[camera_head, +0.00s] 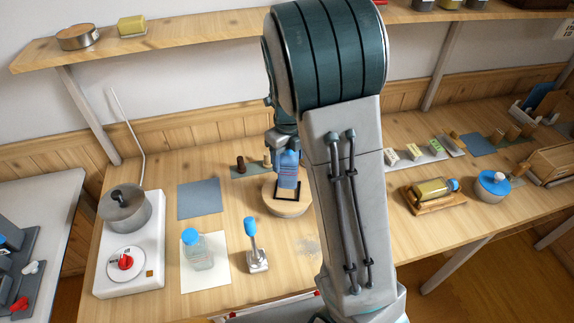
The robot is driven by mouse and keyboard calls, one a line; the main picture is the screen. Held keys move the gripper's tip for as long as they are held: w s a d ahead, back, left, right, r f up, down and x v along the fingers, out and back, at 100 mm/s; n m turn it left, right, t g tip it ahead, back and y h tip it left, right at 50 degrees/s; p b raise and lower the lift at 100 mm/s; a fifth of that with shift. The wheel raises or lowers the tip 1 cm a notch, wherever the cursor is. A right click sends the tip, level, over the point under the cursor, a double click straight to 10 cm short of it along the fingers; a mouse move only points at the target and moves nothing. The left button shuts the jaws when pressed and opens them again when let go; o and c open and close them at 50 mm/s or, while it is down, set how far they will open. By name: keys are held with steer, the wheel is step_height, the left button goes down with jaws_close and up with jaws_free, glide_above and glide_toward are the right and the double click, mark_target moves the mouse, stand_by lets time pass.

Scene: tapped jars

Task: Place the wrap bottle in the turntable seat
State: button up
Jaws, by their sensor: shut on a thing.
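The wrap bottle (289,172) looks blue with a darker label-like band and stands nearly upright. My gripper (287,150) is shut on its upper part, above the round wooden turntable (291,210). The turntable seat (288,196) is a dark square frame on top of the turntable. The bottle's lower end overlaps the back of the seat in the picture; I cannot tell whether it touches it or hangs above. My arm hides the turntable's right edge.
A blue-handled lever (253,244) and a blue-capped clear jar (198,253) stand in front on the left. A pot (124,208) sits on a white stove. Small cylinders on a dark strip (246,171) stand behind the turntable. A bottle on a wooden cradle (432,190) lies right.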

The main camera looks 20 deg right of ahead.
mark_target(287, 167)
steer(key=shift+w+a+f, duration=0.1)
steer(key=shift+f, duration=1.95)
steer(key=shift+f, duration=0.2)
steer(key=o, duration=1.2)
steer(key=shift+r, duration=0.1)
